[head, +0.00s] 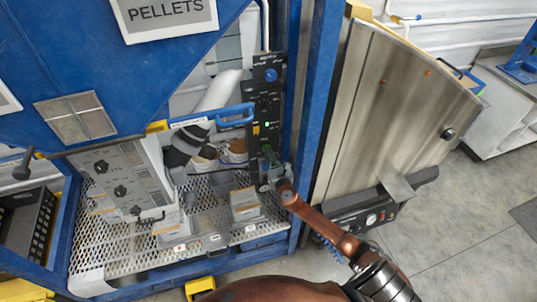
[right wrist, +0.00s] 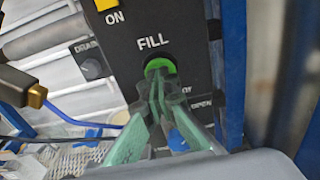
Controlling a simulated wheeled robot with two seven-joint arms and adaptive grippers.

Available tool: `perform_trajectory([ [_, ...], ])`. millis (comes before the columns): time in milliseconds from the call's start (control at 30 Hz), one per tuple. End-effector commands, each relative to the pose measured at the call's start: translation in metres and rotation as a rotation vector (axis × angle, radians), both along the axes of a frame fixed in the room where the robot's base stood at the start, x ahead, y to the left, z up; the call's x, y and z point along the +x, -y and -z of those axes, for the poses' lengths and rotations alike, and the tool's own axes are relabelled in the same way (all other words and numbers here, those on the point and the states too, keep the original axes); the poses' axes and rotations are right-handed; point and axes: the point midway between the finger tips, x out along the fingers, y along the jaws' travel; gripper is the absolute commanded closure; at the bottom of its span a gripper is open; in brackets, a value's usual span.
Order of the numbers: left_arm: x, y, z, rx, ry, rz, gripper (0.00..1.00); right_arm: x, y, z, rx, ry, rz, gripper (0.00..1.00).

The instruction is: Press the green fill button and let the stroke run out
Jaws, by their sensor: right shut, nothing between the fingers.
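The green fill button (right wrist: 160,66) shows in the right wrist view under the word FILL on the black control panel (right wrist: 195,50). My right gripper (right wrist: 158,84) is shut and empty, with its fingertips over the lower part of the button. They look to be at the button's face; how far it is pushed in I cannot tell. A small green light (head: 267,125) glows higher on that panel. My left gripper is not in view.
A blue post (head: 312,95) stands right of the panel. A perforated shelf (head: 100,250) holds several small boxes. A grey control box (head: 125,180) is left of the spout (head: 218,92).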

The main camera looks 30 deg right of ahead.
Motion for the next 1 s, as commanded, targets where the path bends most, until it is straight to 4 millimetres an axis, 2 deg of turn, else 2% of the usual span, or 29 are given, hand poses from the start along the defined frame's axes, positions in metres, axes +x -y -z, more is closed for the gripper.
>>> perform_trajectory([
  [367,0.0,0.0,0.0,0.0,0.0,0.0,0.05,0.003,0.001,0.001,0.0,-0.001,0.0,1.0],
  [633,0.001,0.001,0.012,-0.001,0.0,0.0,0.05,0.024,0.005,0.002,0.0,0.0,-0.001,1.0],
  [1000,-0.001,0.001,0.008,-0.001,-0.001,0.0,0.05,0.024,0.003,-0.003,0.0,0.003,-0.003,1.0],
])
